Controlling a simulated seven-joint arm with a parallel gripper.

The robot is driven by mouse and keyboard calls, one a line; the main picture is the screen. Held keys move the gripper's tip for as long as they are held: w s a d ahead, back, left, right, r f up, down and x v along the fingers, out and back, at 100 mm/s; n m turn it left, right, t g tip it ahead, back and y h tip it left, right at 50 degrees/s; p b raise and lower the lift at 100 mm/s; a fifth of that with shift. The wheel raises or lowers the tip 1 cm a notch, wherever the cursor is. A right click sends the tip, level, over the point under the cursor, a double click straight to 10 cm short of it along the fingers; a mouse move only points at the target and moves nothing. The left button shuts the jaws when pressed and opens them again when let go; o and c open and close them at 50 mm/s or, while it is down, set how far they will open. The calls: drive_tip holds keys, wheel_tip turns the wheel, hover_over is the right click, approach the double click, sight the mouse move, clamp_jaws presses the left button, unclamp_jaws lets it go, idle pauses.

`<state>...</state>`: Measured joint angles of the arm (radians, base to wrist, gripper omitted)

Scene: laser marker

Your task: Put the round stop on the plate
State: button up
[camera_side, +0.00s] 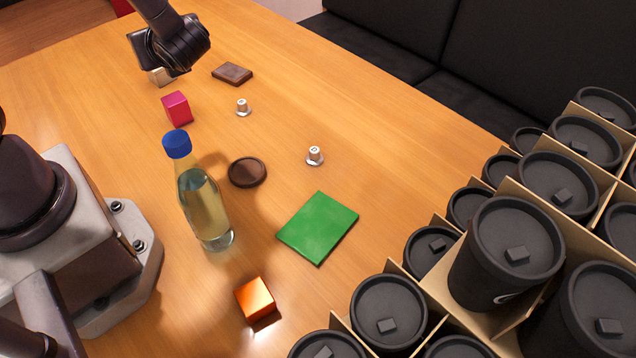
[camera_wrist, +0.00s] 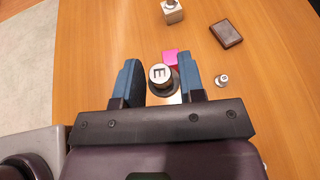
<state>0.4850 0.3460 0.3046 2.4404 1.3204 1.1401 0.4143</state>
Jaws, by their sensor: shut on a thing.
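My gripper (camera_wrist: 160,76) is shut on a round stop (camera_wrist: 159,73) with a pale top bearing a dark E-like mark and a dark round base. In the side view my gripper (camera_side: 168,52) is over the far left of the table, and the held stop is not clearly visible there. A flat green square (camera_side: 318,228) lies near the table's middle, and a dark brown disc (camera_side: 247,172) lies to its upper left. I cannot tell which flat piece is the plate. Both are empty and well away from my gripper.
A bottle (camera_side: 205,210) with a blue cap stands left of the green square. A pink cube (camera_side: 176,108), an orange cube (camera_side: 255,299), a brown block (camera_side: 232,73), a square-based stop (camera_wrist: 172,12) and small stops (camera_side: 242,107) (camera_side: 314,156) lie around. Lidded cups (camera_side: 507,255) fill the lower right.

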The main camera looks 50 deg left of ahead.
drive_tip(key=w+d+m+t+h, duration=0.2)
drive_tip(key=w+d+m+t, duration=0.2)
drive_tip(key=d+t, duration=0.15)
drive_tip(key=m+t+h, duration=0.6)
drive_tip(key=m+h, duration=0.5)
drive_tip(key=m, duration=0.1)
hover_over(315, 227)
wheel_tip(315, 227, down, 10)
wheel_tip(315, 227, down, 11)
drive_tip(key=shift+f, duration=0.1)
drive_tip(key=o, duration=0.9)
drive_tip(key=shift+f, duration=0.1)
drive_tip(key=shift+o, duration=0.2)
